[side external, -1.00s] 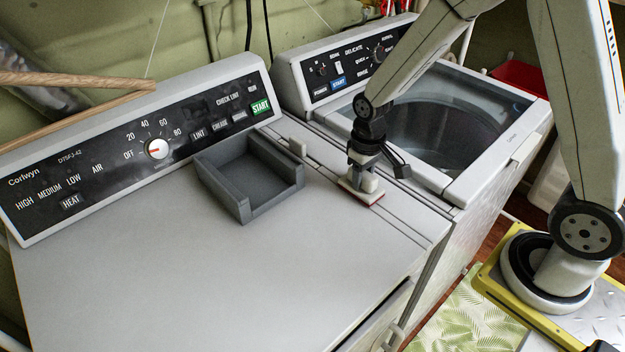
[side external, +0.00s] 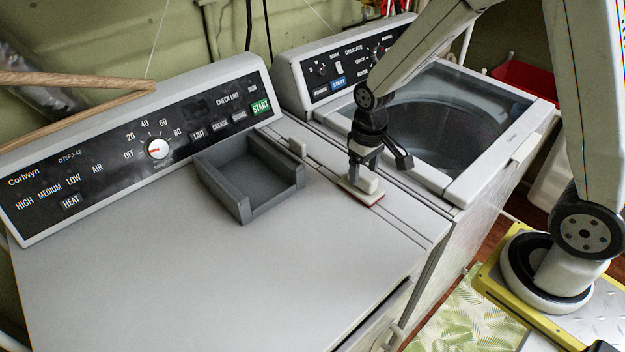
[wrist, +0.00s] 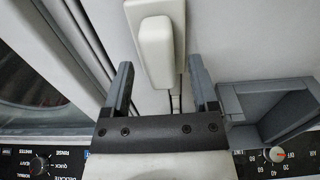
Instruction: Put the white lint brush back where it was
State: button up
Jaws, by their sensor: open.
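The white lint brush (side external: 370,186) lies on the dryer top near its right edge, its white base and red underside edge down and its block-like handle up. It also shows in the wrist view (wrist: 156,50), in front of my gripper. My gripper (side external: 361,168) is open at the brush's back end; in the wrist view my gripper (wrist: 162,75) has one finger on each side of the handle's near end, with gaps between. A grey open-fronted tray (side external: 245,212) stands empty on the dryer to the left; part of the tray (wrist: 262,97) shows in the wrist view.
The dryer top (side external: 200,290) is clear in front of the tray. A washer (side external: 475,165) with a glass lid adjoins on the right. Control panels rise behind; a wooden rod (side external: 80,83) hangs at upper left.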

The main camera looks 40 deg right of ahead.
aim_at(364, 174)
notch_tip(364, 174, up, 10)
dwell(0.6)
jog(key=shift+s, duration=0.1)
dwell(0.3)
jog(key=s+f+t, duration=0.2)
jog(key=s+f, duration=0.3)
jog(key=s, duration=0.3)
jog(key=shift+s+a+f+t, duration=0.25)
jog(key=shift+s+t, duration=0.05)
jog(key=shift+s, duration=0.05)
